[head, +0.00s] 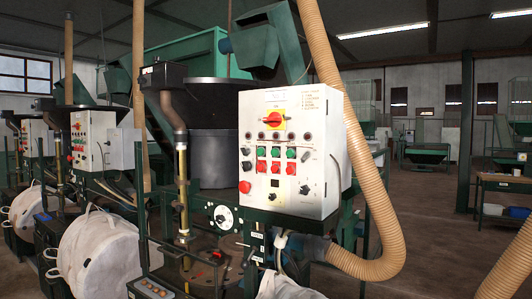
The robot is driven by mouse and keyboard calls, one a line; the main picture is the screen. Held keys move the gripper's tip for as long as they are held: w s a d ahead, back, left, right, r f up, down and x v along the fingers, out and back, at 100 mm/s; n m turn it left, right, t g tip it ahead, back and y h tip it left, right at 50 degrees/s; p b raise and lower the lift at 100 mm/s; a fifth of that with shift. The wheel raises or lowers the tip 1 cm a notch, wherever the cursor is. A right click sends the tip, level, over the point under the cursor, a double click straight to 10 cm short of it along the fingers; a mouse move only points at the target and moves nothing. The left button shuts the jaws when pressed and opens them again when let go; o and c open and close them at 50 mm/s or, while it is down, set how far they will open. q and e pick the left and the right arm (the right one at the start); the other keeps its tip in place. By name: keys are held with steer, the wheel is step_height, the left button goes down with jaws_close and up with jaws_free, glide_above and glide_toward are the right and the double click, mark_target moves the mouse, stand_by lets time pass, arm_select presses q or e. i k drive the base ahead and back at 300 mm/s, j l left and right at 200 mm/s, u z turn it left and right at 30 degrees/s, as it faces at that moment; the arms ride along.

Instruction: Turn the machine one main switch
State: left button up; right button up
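The nearest machine carries a white control box (318,178). Its main switch (272,119) is a red rotary handle on a yellow plate near the top of the front panel. The red handle appears to lie roughly level. Small indicators, green and red buttons, black knobs and a red mushroom button (244,187) sit below it. A second white control box (97,143) stands farther left, with its own red and yellow switch (76,127). I cannot read a machine number on either box. Neither of my grippers shows in the head view.
A thick tan hose (372,190) curves down close to the right side of the near box. A dark pipe (171,115) and a yellowish column (182,190) stand to its left. White bags (97,250) hang below. Open floor (430,240) lies to the right.

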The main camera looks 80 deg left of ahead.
mark_target(274, 119)
steer(key=u, duration=2.35)
